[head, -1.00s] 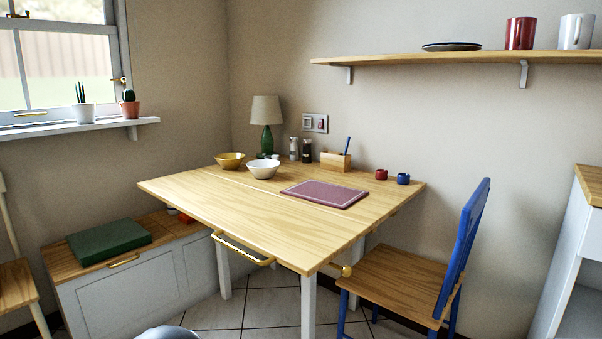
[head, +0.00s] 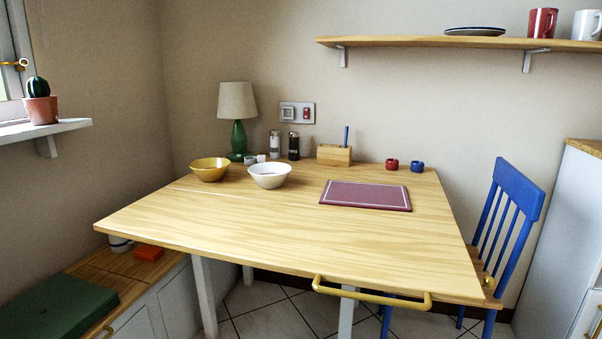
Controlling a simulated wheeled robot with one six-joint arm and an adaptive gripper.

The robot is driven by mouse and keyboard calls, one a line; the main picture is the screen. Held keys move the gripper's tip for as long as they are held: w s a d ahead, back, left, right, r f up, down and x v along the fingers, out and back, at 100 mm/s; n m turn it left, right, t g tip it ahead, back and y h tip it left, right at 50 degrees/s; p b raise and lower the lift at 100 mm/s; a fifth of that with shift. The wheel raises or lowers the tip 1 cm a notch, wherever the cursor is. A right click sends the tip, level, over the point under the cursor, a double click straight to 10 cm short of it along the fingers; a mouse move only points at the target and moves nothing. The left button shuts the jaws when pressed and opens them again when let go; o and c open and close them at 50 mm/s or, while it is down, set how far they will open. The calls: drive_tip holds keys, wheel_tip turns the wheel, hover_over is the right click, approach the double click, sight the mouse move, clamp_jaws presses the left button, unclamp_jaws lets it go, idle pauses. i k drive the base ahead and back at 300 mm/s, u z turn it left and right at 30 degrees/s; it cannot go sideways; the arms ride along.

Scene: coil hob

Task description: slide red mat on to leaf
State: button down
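The red mat (head: 366,196), a flat dark-red rectangle with a pale border line, lies on the right part of the wooden table, toward the back. The table's leaf (head: 250,226) is the broad wooden top in front, with a brass bar handle (head: 372,293) on its near edge. A seam crosses the top at the left, near the bowls; how far it runs is hard to tell. The leaf looks raised level with the rest of the table. The mat lies flat with nothing on it. My gripper is not in view.
A yellow bowl (head: 210,169) and a white bowl (head: 269,175) stand left of the mat. A blue chair (head: 505,222) stands at right. The table's front is clear.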

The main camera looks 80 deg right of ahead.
sight(389, 197)
drive_tip(key=i, duration=0.85)
drive_tip(key=z, duration=2.25)
